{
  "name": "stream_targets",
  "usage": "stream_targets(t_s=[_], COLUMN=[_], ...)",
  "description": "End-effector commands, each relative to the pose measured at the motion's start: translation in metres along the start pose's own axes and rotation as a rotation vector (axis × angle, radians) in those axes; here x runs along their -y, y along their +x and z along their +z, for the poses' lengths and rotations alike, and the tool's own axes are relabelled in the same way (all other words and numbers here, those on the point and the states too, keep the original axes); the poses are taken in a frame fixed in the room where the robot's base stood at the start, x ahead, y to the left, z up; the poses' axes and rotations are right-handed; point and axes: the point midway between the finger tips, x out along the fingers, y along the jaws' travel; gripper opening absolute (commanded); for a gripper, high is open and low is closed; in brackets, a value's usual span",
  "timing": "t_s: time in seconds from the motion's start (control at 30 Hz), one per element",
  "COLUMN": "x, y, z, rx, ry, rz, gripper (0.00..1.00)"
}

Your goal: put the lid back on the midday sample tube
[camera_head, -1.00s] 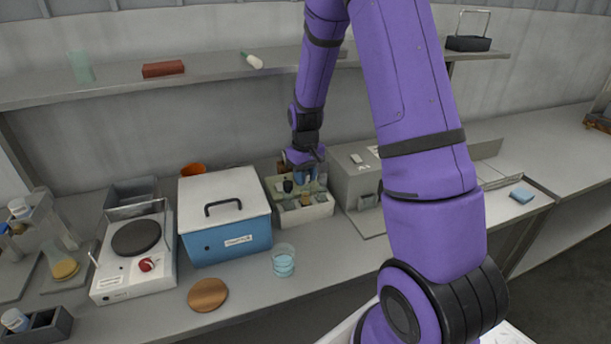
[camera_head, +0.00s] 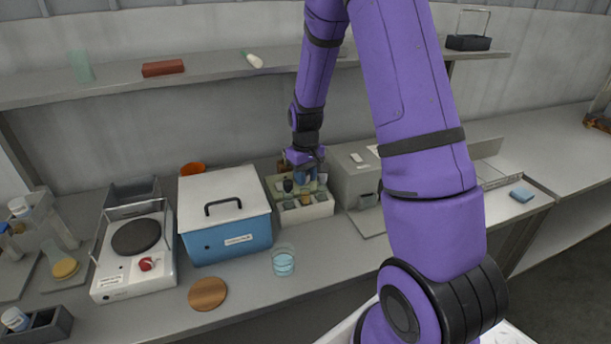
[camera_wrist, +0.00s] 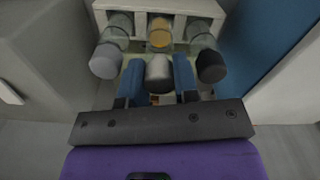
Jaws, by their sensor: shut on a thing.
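A pale sample rack (camera_head: 308,212) stands on the bench and holds upright glass tubes. In the wrist view, three tubes show: the left one has a light grey lid (camera_wrist: 105,62), the right one a black lid (camera_wrist: 211,66), and the middle tube (camera_wrist: 160,32) has orange contents. My gripper (camera_wrist: 159,80) is shut on a grey lid (camera_wrist: 159,71), held between its blue fingers in line with the middle tube. I cannot tell whether this lid touches the tube's rim. No readable label shows which tube is the midday one. In the head view my gripper (camera_head: 305,177) is over the rack.
A blue box with a white lid (camera_head: 228,240) stands close left of the rack, and a grey box (camera_head: 355,178) close right. A shelf (camera_head: 210,78) runs above.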

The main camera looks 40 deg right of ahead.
Motion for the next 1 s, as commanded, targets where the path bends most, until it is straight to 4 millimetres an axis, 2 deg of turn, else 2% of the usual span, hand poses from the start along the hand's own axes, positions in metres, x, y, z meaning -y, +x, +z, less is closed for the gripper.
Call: stream_targets(t_s=[0.4, 0.43, 0.53, 0.73, 0.87, 1.0], x=[-0.0001, -0.0001, 0.0000, 0.0000, 0.0000, 0.0000], y=[0.0005, 0.0005, 0.0005, 0.0005, 0.0006, 0.0006], z=[-0.0001, -0.0001, -0.0001, -0.0001, 0.0000, 0.0000], rx=[0.000, 0.000, 0.000, 0.000, 0.000, 0.000], ry=[0.000, 0.000, 0.000, 0.000, 0.000, 0.000], rz=[0.000, 0.000, 0.000, 0.000, 0.000, 0.000], gripper=[0.07, 0.35, 0.58, 0.58, 0.84, 0.84])
